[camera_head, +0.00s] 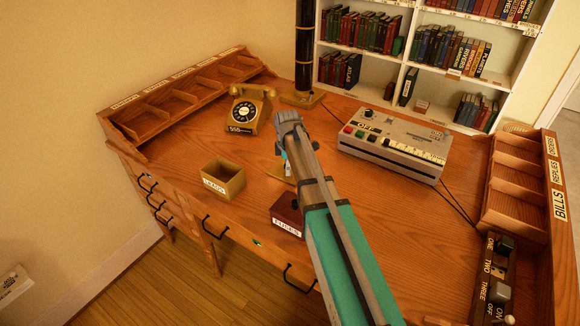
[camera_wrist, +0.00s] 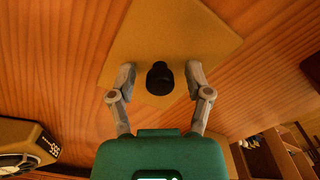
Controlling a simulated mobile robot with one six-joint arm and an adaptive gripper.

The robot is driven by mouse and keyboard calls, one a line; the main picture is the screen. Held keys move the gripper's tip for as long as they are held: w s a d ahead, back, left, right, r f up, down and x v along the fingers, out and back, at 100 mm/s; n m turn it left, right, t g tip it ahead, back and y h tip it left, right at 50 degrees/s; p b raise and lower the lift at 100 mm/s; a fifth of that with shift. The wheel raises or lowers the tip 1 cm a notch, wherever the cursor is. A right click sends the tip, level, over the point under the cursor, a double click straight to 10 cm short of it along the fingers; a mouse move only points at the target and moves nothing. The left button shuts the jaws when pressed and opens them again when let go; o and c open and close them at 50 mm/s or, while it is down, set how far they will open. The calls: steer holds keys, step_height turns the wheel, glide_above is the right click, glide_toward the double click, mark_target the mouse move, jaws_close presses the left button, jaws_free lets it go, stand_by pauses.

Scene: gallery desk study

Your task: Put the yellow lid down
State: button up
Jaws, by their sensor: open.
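The yellow lid (camera_wrist: 205,40) is a flat square plate with a black knob (camera_wrist: 160,78) in its middle. It appears to lie flat on the wooden desk. In the head view, the lid (camera_head: 277,173) is mostly hidden behind my arm. My gripper (camera_wrist: 160,82) is open, with one finger on each side of the knob and gaps visible between. In the head view, my gripper (camera_head: 286,163) is over the lid, its fingertips hard to make out.
An open yellow box (camera_head: 222,180) stands left of the lid. A dark red box labelled FUSES (camera_head: 288,214) is in front, near the desk edge. A gold telephone (camera_head: 250,108) stands behind left, and a grey control box (camera_head: 392,145) to the right.

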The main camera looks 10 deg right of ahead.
steer(key=shift+r, duration=0.15)
step_height(320, 180, up, 12)
steer(key=p, duration=1.2)
stand_by(0.7)
steer(key=shift+s, duration=0.1)
steer(key=s+m, duration=0.5)
steer(key=s, duration=0.2)
steer(key=s+m, duration=0.5)
steer(key=s, duration=0.2)
steer(key=s+m, duration=0.5)
steer(key=s, duration=0.2)
steer(key=shift+d, duration=0.4)
steer(key=shift+s+m, duration=0.5)
steer(key=shift+m, duration=0.1)
